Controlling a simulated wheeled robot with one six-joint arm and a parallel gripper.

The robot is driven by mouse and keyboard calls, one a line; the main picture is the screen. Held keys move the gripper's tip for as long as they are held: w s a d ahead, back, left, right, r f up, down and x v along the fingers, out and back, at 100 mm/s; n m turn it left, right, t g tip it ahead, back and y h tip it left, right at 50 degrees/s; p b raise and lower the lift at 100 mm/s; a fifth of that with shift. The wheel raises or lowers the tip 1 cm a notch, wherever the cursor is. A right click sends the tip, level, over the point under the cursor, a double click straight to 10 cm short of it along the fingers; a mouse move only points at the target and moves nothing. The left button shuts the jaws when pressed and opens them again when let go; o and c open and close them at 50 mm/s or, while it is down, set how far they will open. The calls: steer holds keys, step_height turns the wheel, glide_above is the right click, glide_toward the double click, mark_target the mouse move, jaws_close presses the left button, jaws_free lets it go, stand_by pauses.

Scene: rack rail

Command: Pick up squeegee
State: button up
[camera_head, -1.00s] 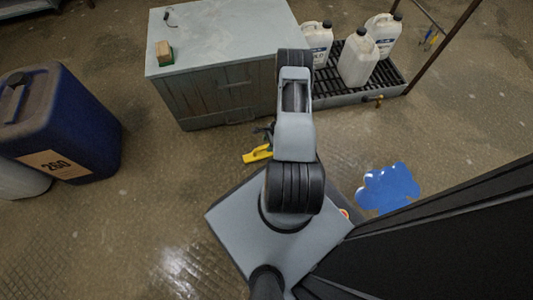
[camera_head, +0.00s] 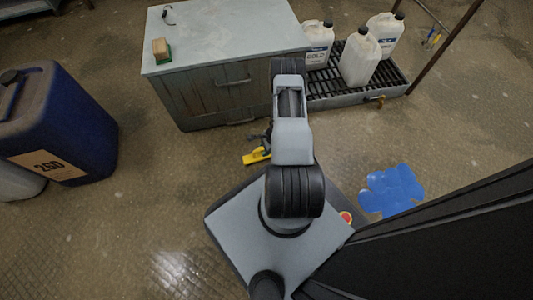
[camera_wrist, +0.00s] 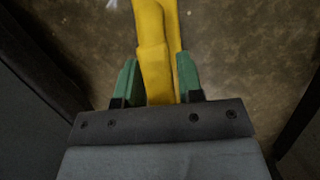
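The squeegee (camera_wrist: 155,55) is yellow. In the wrist view it runs from between my fingers up past the top edge of the picture, so its far end is out of view. My gripper (camera_wrist: 157,80) has green fingers, one on each side of the yellow handle, which fills the gap between them. In the head view a part of the squeegee (camera_head: 257,156) shows as a small yellow piece at floor level left of my arm. My arm hides most of the gripper there, and I cannot tell whether the squeegee touches the floor.
A grey cabinet (camera_head: 215,95) stands behind, with a green-and-tan block (camera_head: 161,50) on top. White jugs (camera_head: 361,58) stand on a black grated tray (camera_head: 390,77) at right. A blue drum (camera_head: 60,120) is at left. A blue puddle (camera_head: 391,190) lies on the floor at right.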

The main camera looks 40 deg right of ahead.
jaws_close()
stand_by(0.3)
